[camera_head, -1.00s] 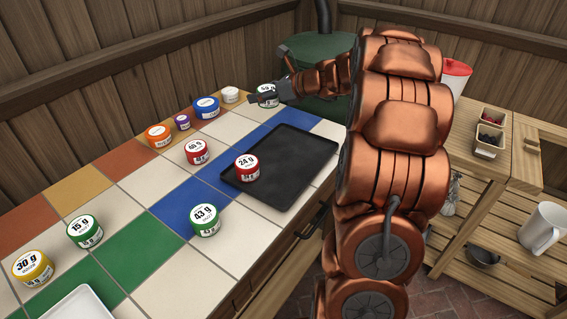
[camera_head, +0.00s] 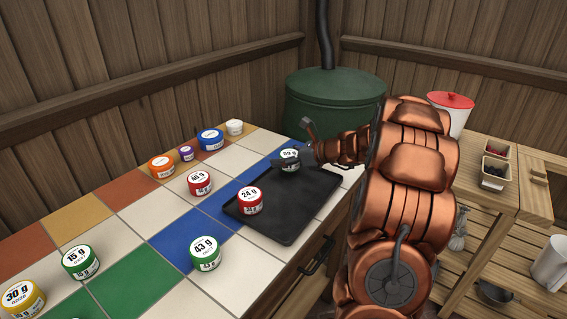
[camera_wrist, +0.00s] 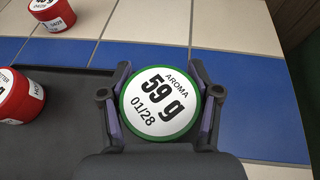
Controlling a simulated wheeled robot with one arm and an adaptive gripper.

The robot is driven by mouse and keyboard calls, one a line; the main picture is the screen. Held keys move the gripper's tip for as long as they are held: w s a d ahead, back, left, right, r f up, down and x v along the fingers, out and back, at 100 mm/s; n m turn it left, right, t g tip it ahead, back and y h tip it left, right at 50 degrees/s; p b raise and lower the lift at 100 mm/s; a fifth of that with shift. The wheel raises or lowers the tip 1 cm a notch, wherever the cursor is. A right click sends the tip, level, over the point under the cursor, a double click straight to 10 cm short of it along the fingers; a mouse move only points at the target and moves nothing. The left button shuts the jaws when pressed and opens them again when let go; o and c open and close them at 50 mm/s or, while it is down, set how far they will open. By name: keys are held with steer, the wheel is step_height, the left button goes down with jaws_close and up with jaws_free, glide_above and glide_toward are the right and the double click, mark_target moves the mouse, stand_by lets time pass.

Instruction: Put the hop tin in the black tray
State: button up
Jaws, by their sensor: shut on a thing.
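My gripper (camera_head: 303,158) is shut on a round tin with a green rim and a white lid (camera_wrist: 158,103). The lid reads "AROMA 59 g 01/28" in the wrist view, and one finger is on each side of it. The tin also shows in the head view (camera_head: 289,154), upright at the far end of the black tray (camera_head: 305,198). I cannot tell whether it touches the tray. A red 24 g tin (camera_head: 249,202) stands at the tray's left side; the middle and near part of the tray are bare.
Left of the tray are a red tin (camera_head: 200,184), a green 43 g tin (camera_head: 205,254), a green 15 g tin (camera_head: 81,262) and a yellow 30 g tin (camera_head: 22,299). Orange (camera_head: 161,167), purple, blue and white tins stand at the back. A green kettle (camera_head: 330,105) stands behind.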

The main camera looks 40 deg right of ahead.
steer(key=shift+f, duration=0.7)
steer(key=shift+f, duration=0.15)
steer(key=o, duration=1.2)
steer(key=shift+s+d+r, duration=0.1)
steer(key=shift+s+r, duration=0.05)
steer(key=shift+r, duration=0.15)
steer(key=p+v, duration=0.1)
steer(key=v, duration=0.9)
steer(key=shift+v, duration=0.75)
steer(key=shift+f, duration=0.1)
